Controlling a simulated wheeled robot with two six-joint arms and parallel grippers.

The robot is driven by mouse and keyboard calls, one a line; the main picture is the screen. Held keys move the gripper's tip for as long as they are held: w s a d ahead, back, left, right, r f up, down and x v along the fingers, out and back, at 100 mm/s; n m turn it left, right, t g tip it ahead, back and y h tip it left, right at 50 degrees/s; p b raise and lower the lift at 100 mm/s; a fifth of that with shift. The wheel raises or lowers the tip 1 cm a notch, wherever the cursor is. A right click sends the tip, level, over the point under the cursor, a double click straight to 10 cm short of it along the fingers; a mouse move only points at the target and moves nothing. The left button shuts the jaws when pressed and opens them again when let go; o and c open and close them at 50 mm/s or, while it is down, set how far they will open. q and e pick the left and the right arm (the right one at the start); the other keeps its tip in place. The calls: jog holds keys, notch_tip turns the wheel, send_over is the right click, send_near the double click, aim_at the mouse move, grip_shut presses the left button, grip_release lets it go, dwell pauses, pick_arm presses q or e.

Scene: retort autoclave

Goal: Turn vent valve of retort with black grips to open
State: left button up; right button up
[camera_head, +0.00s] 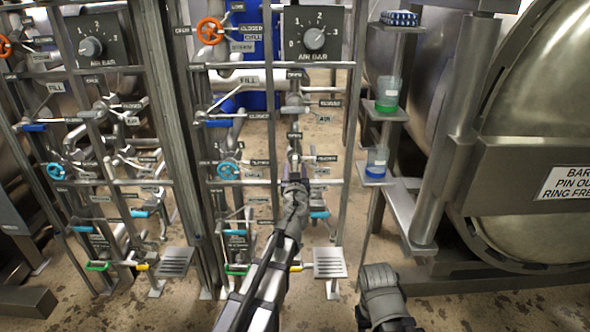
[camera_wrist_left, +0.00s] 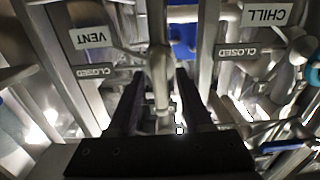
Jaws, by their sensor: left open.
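My left gripper (camera_head: 294,166) reaches up to the middle of the right-hand valve panel, its tips at the grey pipework there. In the left wrist view, its two black fingers (camera_wrist_left: 158,88) are open, on either side of a grey upright valve part (camera_wrist_left: 159,72). I cannot tell whether they touch it. A VENT label (camera_wrist_left: 92,38) shows upside down left of the fingers, with a CLOSED label (camera_wrist_left: 95,71) below it. The fingers hide part of the valve. The retort (camera_head: 530,110) with a grey door stands at the right; no black grips can be made out.
The panel frame (camera_head: 355,100) has upright posts and crossbars close around my arm. An orange wheel (camera_head: 210,31), a blue wheel (camera_head: 228,170) and a dial (camera_head: 314,39) are on it. Small shelves hold a green-filled beaker (camera_head: 387,93) and a blue-filled beaker (camera_head: 376,160). A second panel stands left.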

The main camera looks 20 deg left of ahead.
pick_arm(q)
jog(key=v, duration=0.7)
jog(key=shift+s, duration=0.4)
